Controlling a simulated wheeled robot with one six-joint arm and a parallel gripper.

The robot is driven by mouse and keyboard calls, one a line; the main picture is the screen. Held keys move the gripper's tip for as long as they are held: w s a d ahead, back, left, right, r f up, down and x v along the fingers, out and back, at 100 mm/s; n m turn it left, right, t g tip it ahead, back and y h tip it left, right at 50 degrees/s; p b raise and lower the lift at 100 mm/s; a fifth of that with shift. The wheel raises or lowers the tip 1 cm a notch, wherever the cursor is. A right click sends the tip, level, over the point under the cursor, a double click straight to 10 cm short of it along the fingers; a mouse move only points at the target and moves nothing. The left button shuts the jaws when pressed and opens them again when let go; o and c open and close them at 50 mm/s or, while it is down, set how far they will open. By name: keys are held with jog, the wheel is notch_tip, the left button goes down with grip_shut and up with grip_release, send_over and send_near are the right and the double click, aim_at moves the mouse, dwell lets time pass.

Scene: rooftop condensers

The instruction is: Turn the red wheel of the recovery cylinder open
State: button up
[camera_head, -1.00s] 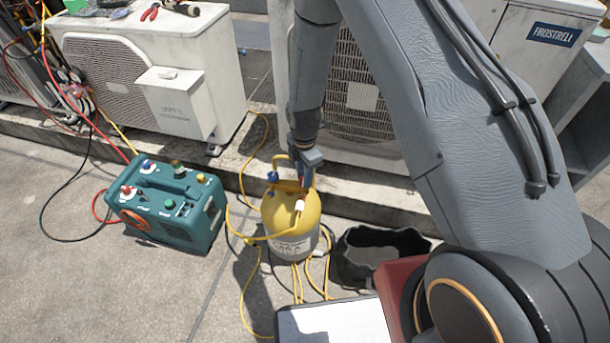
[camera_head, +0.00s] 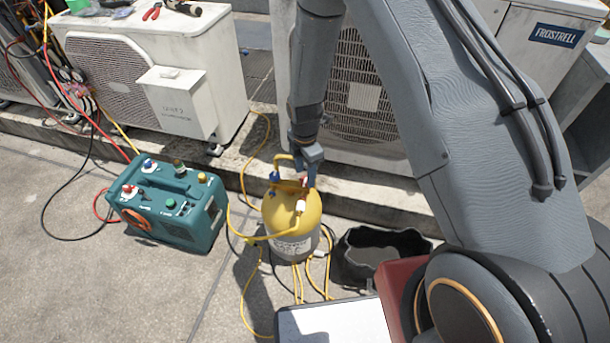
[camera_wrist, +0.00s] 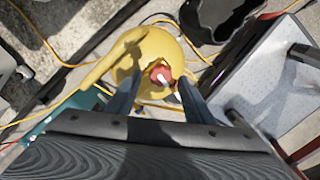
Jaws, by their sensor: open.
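The yellow recovery cylinder (camera_head: 291,215) stands upright on the concrete, with a grey lower part. It also shows in the wrist view (camera_wrist: 155,52). Its red wheel (camera_wrist: 160,75) sits on top, between and just beyond my two fingers in the wrist view. In the head view only a bit of red shows beside my gripper (camera_head: 308,170), which hangs over the cylinder's top. My gripper (camera_wrist: 158,95) is open, one finger on each side of the wheel. I cannot tell whether either finger touches it. A blue fitting and a yellow hose are at the cylinder's top.
A teal recovery machine (camera_head: 170,205) stands to the left. A black tub (camera_head: 375,255) lies right of the cylinder. Yellow hoses (camera_head: 250,290) run over the ground around it. White condensers (camera_head: 150,75) stand behind on a low curb (camera_head: 235,165).

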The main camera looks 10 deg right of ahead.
notch_tip(320, 180, up, 6)
jog(key=shift+r, duration=0.15)
dwell(0.6)
notch_tip(320, 180, up, 19)
jog(key=m+p, duration=0.4)
jog(key=m, duration=0.8)
send_over(305, 179)
jog(key=s+d, duration=0.7)
jog(key=s, duration=0.3)
jog(key=s+d+r+m+p, duration=0.1)
jog(key=s+d+r+m, duration=0.1)
jog(key=s+r+m, duration=0.3)
jog(key=s+d+r+m+p, duration=0.1)
jog(key=s+d+r+m, duration=0.1)
jog(key=s+r+m, duration=0.3)
jog(key=shift+s+d+r+m, duration=0.2)
jog(key=shift+s+d+m, duration=0.25)
jog(key=shift+s, duration=1.4)
jog(key=shift+a, duration=0.1)
